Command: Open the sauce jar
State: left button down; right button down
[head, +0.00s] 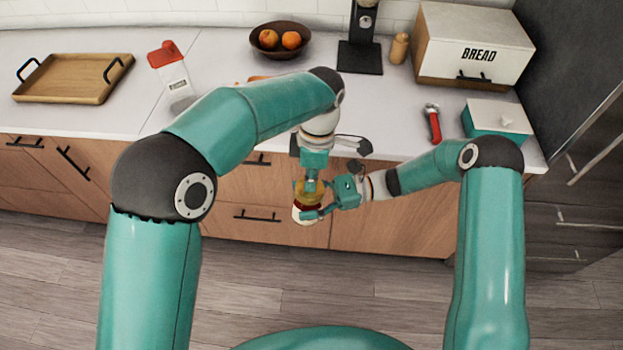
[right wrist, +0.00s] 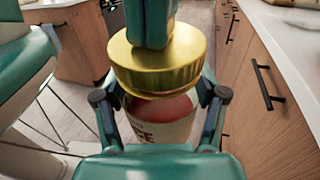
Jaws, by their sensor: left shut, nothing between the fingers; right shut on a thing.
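The sauce jar (head: 306,207) is held in the air in front of the counter's drawers, with its gold lid (right wrist: 157,62) on top. My right gripper (head: 325,212) is shut around the jar's body from the right. The jar's red content and pale label (right wrist: 165,125) show between the fingers in the right wrist view. My left gripper (head: 311,183) points down at the lid from above and is shut with nothing between its fingers. It covers part of the lid's top; I cannot tell whether it touches. The jar looks about upright.
The white countertop (head: 215,65) lies behind, with a wooden tray (head: 70,78), a red-capped container (head: 170,70), a fruit bowl (head: 280,40), a coffee machine (head: 360,45), a bread box (head: 473,45), a red-handled tool (head: 433,122) and a teal box (head: 497,118). Drawer handles (head: 257,216) face the jar.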

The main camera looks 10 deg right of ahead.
pick_arm(q)
jog(key=c, duration=1.8)
grip_release()
jog(key=shift+a+f, duration=0.1)
jog(key=shift+f, duration=0.1)
jog(key=o, duration=0.5)
jog(key=shift+r, duration=0.15)
